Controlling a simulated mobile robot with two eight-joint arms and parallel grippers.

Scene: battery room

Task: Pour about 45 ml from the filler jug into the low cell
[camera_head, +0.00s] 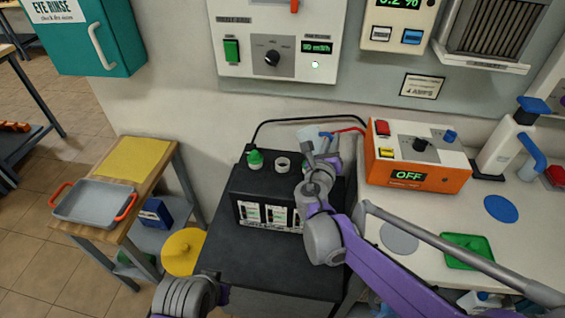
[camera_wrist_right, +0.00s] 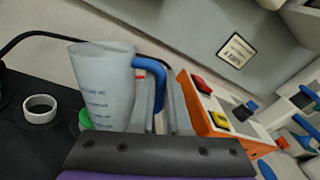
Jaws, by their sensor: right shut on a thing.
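The filler jug is a translucent pale jug (camera_wrist_right: 103,85) with blue markings and a blue handle (camera_wrist_right: 150,72). My right gripper (camera_wrist_right: 163,105) is shut on the handle in the right wrist view. In the head view the jug (camera_head: 308,132) is mostly hidden behind my right gripper (camera_head: 322,148). It is above the right part of the black battery (camera_head: 245,185). An open white filler ring (camera_head: 283,164) shows left of the jug, also in the wrist view (camera_wrist_right: 40,108). A green cap (camera_head: 255,158) sits further left. I cannot tell which cell is low. My left gripper is out of view.
The orange charger (camera_head: 418,160), reading OFF, stands right of the battery, with red and black cables behind the jug. A white bottle with a blue top (camera_head: 505,145) stands further right. A wooden cart (camera_head: 105,225) with a grey tray (camera_head: 92,205) is at left.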

